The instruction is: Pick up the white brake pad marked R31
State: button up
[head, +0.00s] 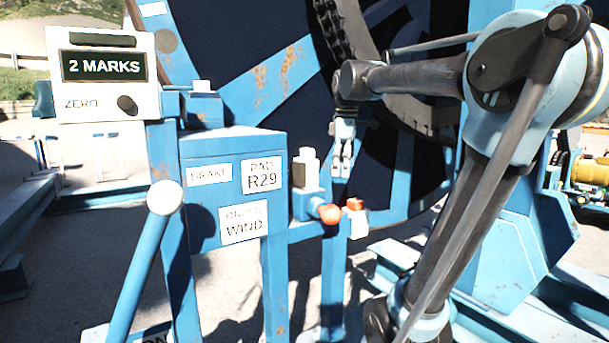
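No marking R31 can be read in the head view. A white block (306,167) stands upright in a blue holder on the right side of the blue control box; I see no marking on it. A second white block (358,226) with a red-orange top sits lower, by the blue rail. The label on the box reads "PAD R29" (262,177). My gripper (342,172) points down just right of the upper white block, and nothing shows between its fingers. The fingers are too small to tell how far apart they are.
The blue control box (222,150) also has "BRAKE" and "WIND" labels. A "2 MARKS" display (104,68) and a white-knobbed lever (165,197) stand at left. The large blue reel (275,75) fills the back.

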jog(key=w+a+r+n, duration=0.5)
jog(key=w+a+r, duration=0.1)
jog(key=r, duration=0.2)
notch_tip(320, 180, up, 5)
jog(key=n+g, duration=0.1)
jog(key=n, duration=0.5)
send_over(305, 169)
jog(key=w, duration=0.4)
jog(key=shift+s+a+r, duration=0.1)
jog(key=shift+a+r, duration=0.1)
notch_tip(305, 169, down, 17)
jog(key=shift+d+f, duration=0.1)
jog(key=shift+f, duration=0.05)
jog(key=c, duration=1.8)
jog(key=shift+c, duration=0.2)
